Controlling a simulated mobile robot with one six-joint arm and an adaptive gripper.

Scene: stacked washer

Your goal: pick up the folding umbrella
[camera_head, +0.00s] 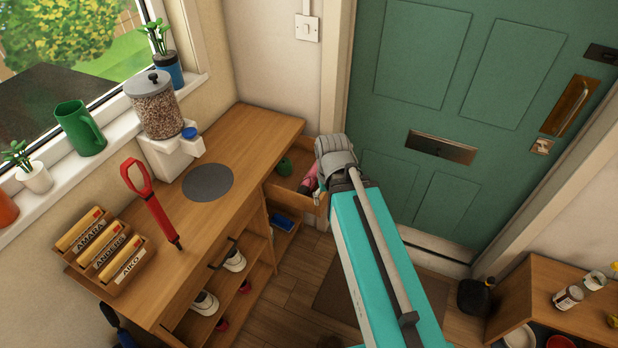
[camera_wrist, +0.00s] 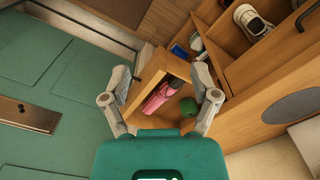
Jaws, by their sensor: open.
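The folding umbrella appears to be the pink, elongated bundle in the open drawer (camera_wrist: 176,65). It shows in the wrist view (camera_wrist: 160,96), and a small part of it shows in the head view (camera_head: 310,179). In the head view my arm and gripper hide the rest. My gripper (camera_wrist: 161,76) is open and empty, over the drawer. In the wrist view its two fingers lie on either side of the pink bundle, apart from it as far as I can tell. My gripper is also at the drawer's right end in the head view (camera_head: 325,180).
A green round item (camera_wrist: 188,107) lies beside the pink bundle in the drawer. The green door (camera_head: 440,110) stands close to the right. The wooden counter (camera_head: 265,125) holds a red long-handled item (camera_head: 152,203), a dispenser (camera_head: 157,105) and name-marked boxes (camera_head: 105,250). Shoes sit on shelves below.

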